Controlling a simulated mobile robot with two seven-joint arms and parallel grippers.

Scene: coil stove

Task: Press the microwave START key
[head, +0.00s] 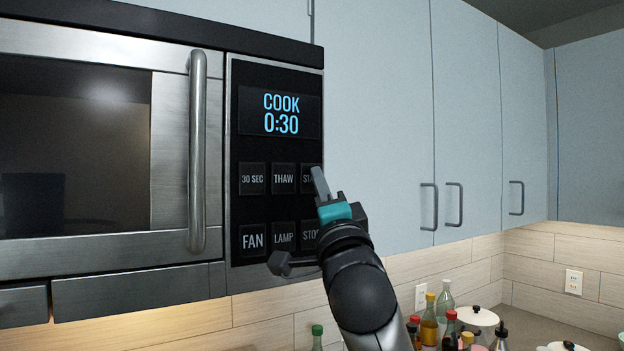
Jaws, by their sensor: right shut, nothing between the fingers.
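The microwave (175,120) has its door closed, with a vertical handle (197,150). Its control panel (250,215) carries a display (281,113) reading COOK 0:30. Below are the keys 30 SEC (252,179), THAW (284,178), START (307,179), FAN (252,240), LAMP (284,238) and STOP (310,233). My right gripper (319,178) is shut and empty, its fingertips in front of the right part of the START key and hiding its last letters. I cannot tell whether the tips touch the key. My left gripper is not in view.
Pale blue cabinets (465,120) with handles (429,207) are right of the microwave. Several bottles (429,320) and a lidded white pot (477,320) stand on the counter below right. An outlet (573,282) is on the wall.

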